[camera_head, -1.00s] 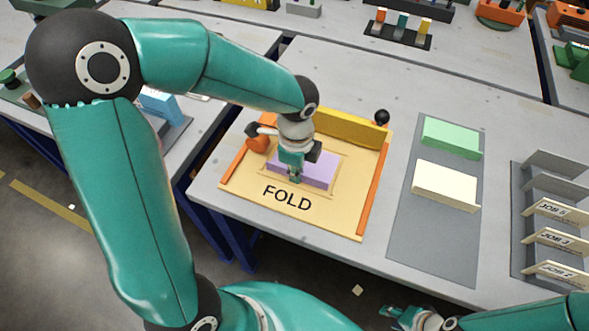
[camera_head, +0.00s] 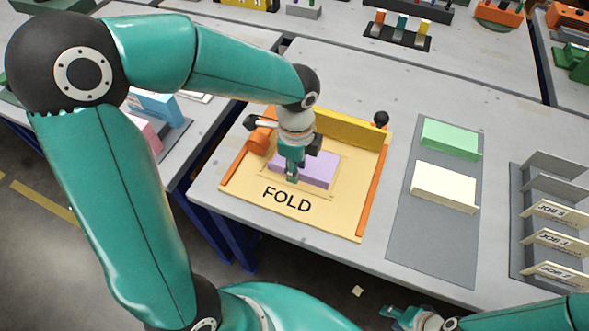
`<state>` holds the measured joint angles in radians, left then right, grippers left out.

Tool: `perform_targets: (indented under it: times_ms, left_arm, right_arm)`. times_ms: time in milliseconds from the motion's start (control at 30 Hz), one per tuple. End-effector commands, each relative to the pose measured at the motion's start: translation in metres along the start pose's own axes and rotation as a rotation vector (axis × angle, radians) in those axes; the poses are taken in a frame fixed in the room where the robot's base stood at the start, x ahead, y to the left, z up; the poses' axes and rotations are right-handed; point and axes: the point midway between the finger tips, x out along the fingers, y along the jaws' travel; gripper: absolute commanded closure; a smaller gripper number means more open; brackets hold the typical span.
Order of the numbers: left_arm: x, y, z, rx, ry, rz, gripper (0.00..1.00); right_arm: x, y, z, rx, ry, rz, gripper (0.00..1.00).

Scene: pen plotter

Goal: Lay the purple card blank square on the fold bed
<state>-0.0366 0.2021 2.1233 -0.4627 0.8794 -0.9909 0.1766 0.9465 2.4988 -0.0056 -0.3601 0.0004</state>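The purple card blank (camera_head: 318,172) lies on the yellow fold bed (camera_head: 334,219), inside the outlined rectangle above the word FOLD. It looks roughly lined up with that outline. My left gripper (camera_head: 292,176) points down over the left part of the card and hides some of it. Its fingertips are small and partly hidden, so I cannot tell whether they are open or shut, or touching the card. My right gripper (camera_head: 400,315) is low at the bottom edge, away from the fold bed, and its finger state is unclear.
Orange rails (camera_head: 373,198) flank the bed, and a yellow bar (camera_head: 348,129) with a black knob (camera_head: 381,118) stands at its back. A JOB rack (camera_head: 524,222) stands further right.

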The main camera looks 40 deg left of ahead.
Motion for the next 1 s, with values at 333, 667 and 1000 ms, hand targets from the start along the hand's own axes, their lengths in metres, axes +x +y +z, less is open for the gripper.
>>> perform_targets:
  times_ms: [333, 667, 1000]
  left_arm:
    - [-0.072, -0.001, 0.0, 0.0, 0.002, -0.005, 0.69]
    - [-0.094, 0.0, 0.0, -0.001, 0.001, 0.0, 0.69]
    - [-0.094, 0.0, 0.001, -0.002, 0.001, 0.0, 0.69]
  right_arm:
    - [-0.01, -0.004, 0.0, 0.0, 0.0, 0.0, 0.6]
    - [-0.011, -0.004, 0.0, 0.0, 0.0, 0.0, 0.6]
    - [-0.011, -0.004, 0.0, 0.0, 0.0, 0.0, 0.6]
